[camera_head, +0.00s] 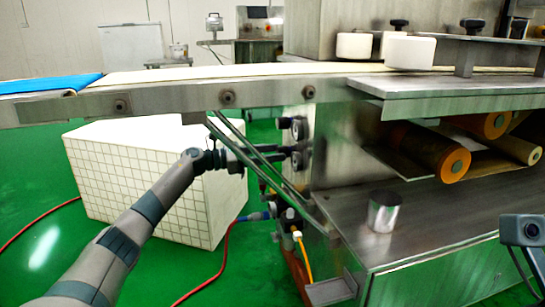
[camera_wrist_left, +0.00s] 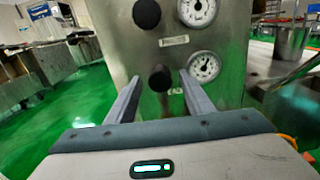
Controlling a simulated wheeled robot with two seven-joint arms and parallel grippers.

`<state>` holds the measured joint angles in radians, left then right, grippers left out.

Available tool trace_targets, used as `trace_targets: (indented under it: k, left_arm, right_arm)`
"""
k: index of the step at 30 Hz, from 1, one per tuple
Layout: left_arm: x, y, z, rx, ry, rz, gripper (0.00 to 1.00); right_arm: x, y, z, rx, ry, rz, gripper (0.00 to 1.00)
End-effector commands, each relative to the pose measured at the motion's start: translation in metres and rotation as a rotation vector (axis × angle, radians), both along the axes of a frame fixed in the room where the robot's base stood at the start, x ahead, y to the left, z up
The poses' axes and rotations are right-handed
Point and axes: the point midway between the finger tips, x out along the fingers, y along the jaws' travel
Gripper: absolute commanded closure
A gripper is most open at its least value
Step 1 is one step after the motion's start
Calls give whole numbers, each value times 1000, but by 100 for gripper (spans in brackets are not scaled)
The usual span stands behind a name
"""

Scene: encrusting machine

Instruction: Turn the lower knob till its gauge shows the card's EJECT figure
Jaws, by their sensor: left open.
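The lower knob (camera_wrist_left: 160,78) is black and round and sticks out of the steel panel in the left wrist view. My left gripper (camera_wrist_left: 160,84) is open, with one finger on each side of this knob; I cannot tell whether they touch it. The lower gauge (camera_wrist_left: 204,67) is a white dial right of the knob, partly behind the right fingertip; its needle and figures are too small to read. In the head view my left gripper (camera_head: 268,158) reaches the panel's side, where the lower knob is hard to make out. I see no card with an EJECT figure. My right gripper is not in view.
An upper black knob (camera_wrist_left: 147,13) and upper gauge (camera_wrist_left: 197,12) sit above, with a small label plate (camera_wrist_left: 174,41) between the rows. The conveyor (camera_head: 200,92) runs above my left arm. A white gridded box (camera_head: 140,180) stands behind it. A metal cup (camera_head: 383,212) stands on the machine's ledge.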

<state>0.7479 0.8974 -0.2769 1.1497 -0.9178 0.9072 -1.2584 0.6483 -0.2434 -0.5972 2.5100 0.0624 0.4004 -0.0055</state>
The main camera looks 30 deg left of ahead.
Motion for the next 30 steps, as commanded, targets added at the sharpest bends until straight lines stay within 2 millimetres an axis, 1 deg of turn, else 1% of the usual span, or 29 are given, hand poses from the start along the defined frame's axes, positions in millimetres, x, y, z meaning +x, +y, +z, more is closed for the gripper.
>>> trace_targets:
  k: [10, 11, 12, 14, 15, 16, 23, 30]
  left_arm:
    - [2, -1, 1, 0, 0, 0, 52]
    - [2, -1, 1, 0, 0, 0, 57]
    - [2, -1, 1, 0, 0, 0, 67]
    - [2, -1, 0, 0, 0, 0, 81]
    - [2, -1, 0, 0, 0, 0, 91]
    - [2, -1, 0, 0, 0, 0, 94]
    - [2, -1, 1, -5, 5, 0, 94]
    - [2, -1, 3, -49, 44, 1, 93]
  right_arm:
    - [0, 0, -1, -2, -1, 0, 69]
    - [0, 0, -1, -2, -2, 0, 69]
    - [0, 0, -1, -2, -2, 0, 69]
    - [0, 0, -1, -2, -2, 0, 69]
    - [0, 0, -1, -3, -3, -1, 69]
    - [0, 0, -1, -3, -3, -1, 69]
    - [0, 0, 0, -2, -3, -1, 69]
    - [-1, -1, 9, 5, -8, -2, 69]
